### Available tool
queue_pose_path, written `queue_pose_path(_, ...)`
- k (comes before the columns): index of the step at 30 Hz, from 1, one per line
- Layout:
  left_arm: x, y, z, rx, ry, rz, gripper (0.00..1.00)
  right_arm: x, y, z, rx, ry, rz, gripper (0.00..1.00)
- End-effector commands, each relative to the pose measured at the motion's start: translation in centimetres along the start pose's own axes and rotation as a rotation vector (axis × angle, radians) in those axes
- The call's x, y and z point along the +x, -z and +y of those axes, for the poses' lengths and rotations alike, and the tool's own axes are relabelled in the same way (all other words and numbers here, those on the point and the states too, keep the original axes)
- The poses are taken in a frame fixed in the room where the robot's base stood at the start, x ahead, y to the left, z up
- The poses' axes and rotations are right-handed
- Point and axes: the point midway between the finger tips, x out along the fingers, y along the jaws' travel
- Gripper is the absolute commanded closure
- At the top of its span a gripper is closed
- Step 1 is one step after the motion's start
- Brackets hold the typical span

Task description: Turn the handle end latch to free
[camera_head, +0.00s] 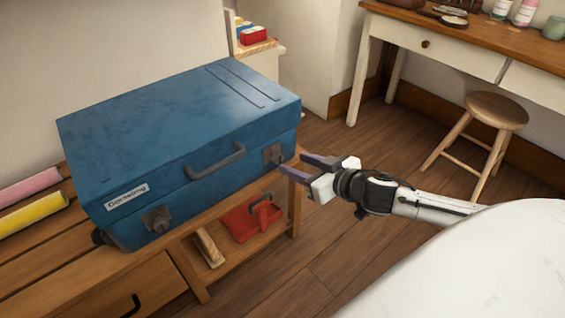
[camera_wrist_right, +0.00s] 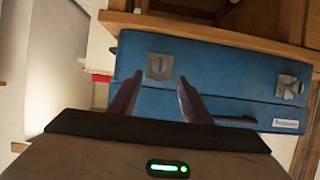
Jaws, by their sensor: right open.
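A blue case (camera_head: 180,130) lies closed on a wooden bench, with a carry handle (camera_head: 217,160) on its front. One grey metal latch (camera_head: 273,153) is on the front at the right, near the handle; it also shows in the right wrist view (camera_wrist_right: 160,66). A second latch (camera_head: 157,220) is at the left, by the white label (camera_head: 127,197). My right gripper (camera_head: 293,163) is open and empty just right of the right latch. In the right wrist view its fingers (camera_wrist_right: 160,78) point toward that latch; contact cannot be told. My left gripper is not in view.
The bench (camera_head: 180,247) has a lower shelf with a red item (camera_head: 252,220) under the case. Pink (camera_head: 30,187) and yellow (camera_head: 34,213) rolls lie left of it. A stool (camera_head: 497,110) and desk (camera_head: 450,40) stand back right. A white rounded surface (camera_head: 480,265) fills the lower right.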

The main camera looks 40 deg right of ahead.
Motion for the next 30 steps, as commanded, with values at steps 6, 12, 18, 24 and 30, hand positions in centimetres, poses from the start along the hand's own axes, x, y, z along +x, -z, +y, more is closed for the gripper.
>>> queue_pose_path(6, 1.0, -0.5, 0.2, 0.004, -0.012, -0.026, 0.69, 3.4, -0.1, 0.1, 0.0, -0.002, 0.002, 0.56)
queue_pose_path(12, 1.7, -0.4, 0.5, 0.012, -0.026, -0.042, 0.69, 5.7, -0.1, 0.0, 0.0, -0.001, 0.001, 0.56)
queue_pose_path(18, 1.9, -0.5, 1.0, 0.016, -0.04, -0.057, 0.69, 6.9, -0.1, 0.0, 0.001, -0.001, -0.001, 0.56)
queue_pose_path(24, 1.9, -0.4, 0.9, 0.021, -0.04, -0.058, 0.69, 7.0, -0.1, 0.0, 0.0, 0.0, -0.002, 0.56)
queue_pose_path(30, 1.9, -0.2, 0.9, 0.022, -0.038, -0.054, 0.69, 7.0, -0.1, 0.0, 0.0, 0.0, -0.002, 0.7)
